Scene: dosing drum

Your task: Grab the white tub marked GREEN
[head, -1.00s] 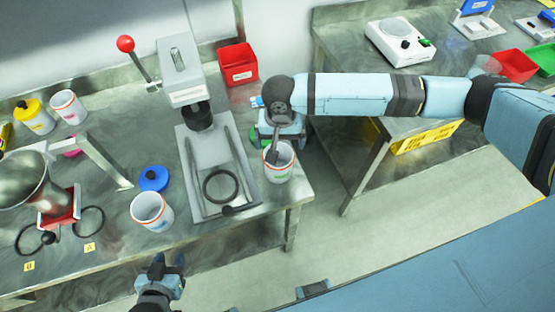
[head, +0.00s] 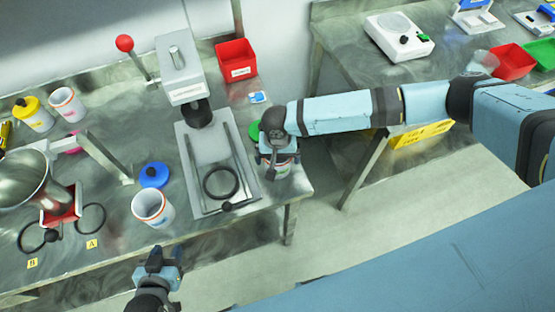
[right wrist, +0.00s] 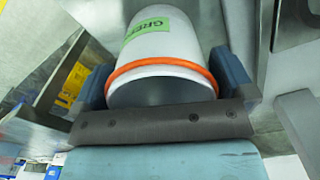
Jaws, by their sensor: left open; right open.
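The white tub marked GREEN (head: 277,173) stands upright on the front right corner of the left bench, mostly covered by my right gripper (head: 278,157). In the right wrist view the tub (right wrist: 165,45) shows its green label, orange ring and open mouth. There my right gripper's fingers (right wrist: 165,78) lie on either side of the tub, near its rim, jaws open; whether they touch it I cannot tell. My left gripper (head: 164,260) is open and empty, in front of the bench edge.
A press (head: 200,140) stands just left of the tub. A green lid (head: 255,132) and red bin (head: 237,60) are behind. Open floor separates the benches.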

